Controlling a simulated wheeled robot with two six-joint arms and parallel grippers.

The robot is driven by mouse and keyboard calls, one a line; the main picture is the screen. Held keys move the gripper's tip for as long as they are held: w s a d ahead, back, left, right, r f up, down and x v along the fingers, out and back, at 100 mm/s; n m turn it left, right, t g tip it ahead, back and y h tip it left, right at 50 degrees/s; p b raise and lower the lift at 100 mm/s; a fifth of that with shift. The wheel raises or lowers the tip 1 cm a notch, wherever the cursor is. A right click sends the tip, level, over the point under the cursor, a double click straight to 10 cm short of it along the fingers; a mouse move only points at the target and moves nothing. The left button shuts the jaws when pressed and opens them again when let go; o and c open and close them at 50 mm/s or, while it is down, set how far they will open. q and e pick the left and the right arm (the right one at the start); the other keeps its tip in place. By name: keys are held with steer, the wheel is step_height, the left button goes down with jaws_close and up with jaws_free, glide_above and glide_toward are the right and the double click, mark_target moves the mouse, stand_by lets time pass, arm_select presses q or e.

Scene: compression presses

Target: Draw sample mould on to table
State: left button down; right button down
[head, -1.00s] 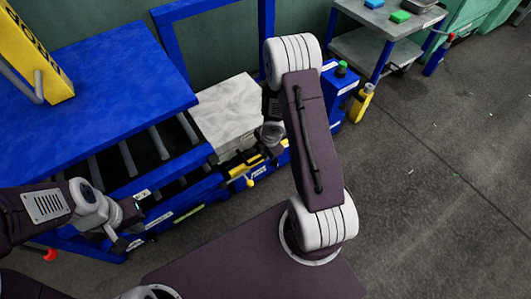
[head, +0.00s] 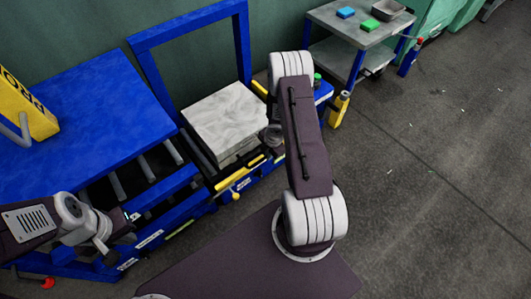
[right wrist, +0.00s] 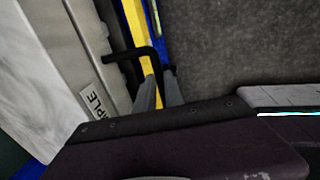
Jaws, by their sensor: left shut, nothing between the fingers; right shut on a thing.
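The sample mould (head: 225,115) is a pale grey mottled block. It sits beside the rollers, in front of the blue upright frame. In the right wrist view its side (right wrist: 75,45) fills the left, with a label ending in "PLE". My right gripper (right wrist: 161,78) is shut on the mould's black bent handle (right wrist: 125,54); in the head view my arm largely hides this grip. My left gripper (head: 112,252) is shut and empty, in front of the blue press table (head: 90,110), away from the mould.
The blue upright frame (head: 243,40) stands behind the mould. A yellow bar and lever (head: 238,190) run along its front. A side table (head: 375,33) with blue and green blocks stands at the back right. Floor to the right is mostly clear.

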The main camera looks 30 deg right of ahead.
steer(key=shift+d+r, duration=0.15)
steer(key=shift+d, duration=0.45)
steer(key=c, duration=1.5)
jaws_free()
arm_select(q)
steer(key=shift+d+r, duration=0.2)
steer(key=shift+r, duration=0.05)
arm_select(e)
steer(key=shift+o, duration=0.2)
steer(key=shift+a, duration=0.2)
